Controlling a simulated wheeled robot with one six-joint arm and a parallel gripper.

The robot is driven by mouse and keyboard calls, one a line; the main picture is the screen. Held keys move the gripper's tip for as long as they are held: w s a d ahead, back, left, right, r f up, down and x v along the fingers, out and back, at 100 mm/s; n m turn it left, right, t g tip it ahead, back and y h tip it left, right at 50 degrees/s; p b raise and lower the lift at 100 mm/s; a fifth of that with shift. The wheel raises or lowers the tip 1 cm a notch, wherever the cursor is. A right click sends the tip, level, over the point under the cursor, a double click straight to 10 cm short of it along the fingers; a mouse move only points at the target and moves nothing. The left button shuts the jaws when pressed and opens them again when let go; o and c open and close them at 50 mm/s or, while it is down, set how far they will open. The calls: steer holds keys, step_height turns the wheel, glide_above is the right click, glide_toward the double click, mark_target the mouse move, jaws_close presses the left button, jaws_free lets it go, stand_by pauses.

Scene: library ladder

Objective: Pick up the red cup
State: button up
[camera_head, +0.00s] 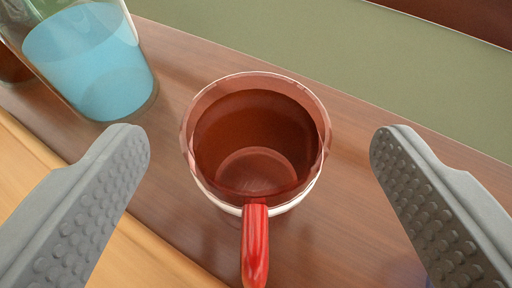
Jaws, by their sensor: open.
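The red cup (256,140) stands upright on a brown wooden surface, seen from above in the head camera view. Its inside is dark red, its rim is pale, and its red handle (256,245) points toward the bottom of the picture. My gripper (260,150) is open, with one grey studded finger to the left of the cup and one to the right. Both fingers look apart from the cup, with a gap on each side. The cup's outer wall is mostly hidden beneath its rim.
A clear glass with blue contents (90,65) stands at the upper left, near the left finger. The brown wooden surface (190,50) runs diagonally. A lighter wood strip (25,165) lies at the lower left, and a green surface (330,40) lies behind.

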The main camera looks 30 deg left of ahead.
mark_target(257, 91)
steer(key=shift+x, duration=2.55)
steer(key=shift+f, duration=0.1)
steer(key=c, duration=1.2)
